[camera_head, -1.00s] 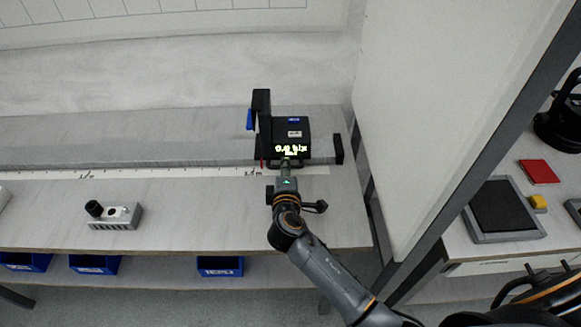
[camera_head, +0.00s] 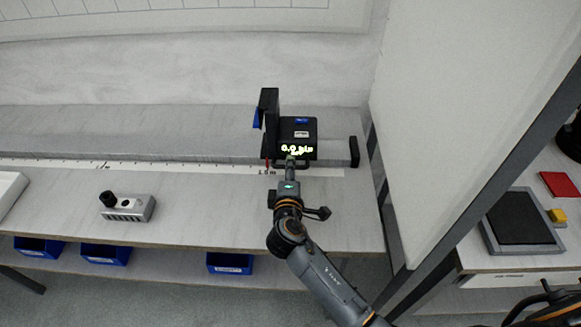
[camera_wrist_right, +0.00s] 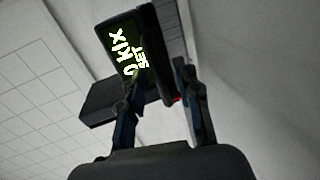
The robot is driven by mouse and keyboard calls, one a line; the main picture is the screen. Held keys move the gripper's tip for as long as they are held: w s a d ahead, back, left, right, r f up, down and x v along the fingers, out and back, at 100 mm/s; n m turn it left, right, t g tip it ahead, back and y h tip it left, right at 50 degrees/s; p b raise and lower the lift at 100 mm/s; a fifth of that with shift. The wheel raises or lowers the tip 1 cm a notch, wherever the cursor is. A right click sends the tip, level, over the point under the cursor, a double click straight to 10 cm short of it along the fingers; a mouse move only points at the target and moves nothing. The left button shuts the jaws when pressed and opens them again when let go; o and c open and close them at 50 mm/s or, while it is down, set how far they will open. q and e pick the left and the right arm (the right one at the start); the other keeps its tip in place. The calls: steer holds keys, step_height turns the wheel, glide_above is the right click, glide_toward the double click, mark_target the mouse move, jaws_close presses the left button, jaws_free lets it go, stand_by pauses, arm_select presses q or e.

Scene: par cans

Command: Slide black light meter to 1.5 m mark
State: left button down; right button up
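The black light meter (camera_head: 298,130) sits on the long rail (camera_head: 130,140) at the back of the bench. It has an upright plate at its left and a lit display that seems to read 0.0 klx. Its red pointer (camera_head: 266,163) is at or just beside the 1.5 m label (camera_head: 267,172) on the white scale (camera_head: 200,165). My right gripper (camera_head: 290,158) is at the meter's front, under the display. In the wrist view its fingers (camera_wrist_right: 157,85) stand apart with the meter's dark edge between them; contact is unclear. My left gripper is out of view.
A black end stop (camera_head: 354,151) is on the rail's right end. A grey box with a black knob (camera_head: 128,208) stands on the bench at left. A white partition (camera_head: 430,130) rises at right, with another bench beyond.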

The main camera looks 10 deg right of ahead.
steer(key=v, duration=1.1)
steer(key=shift+w, duration=0.1)
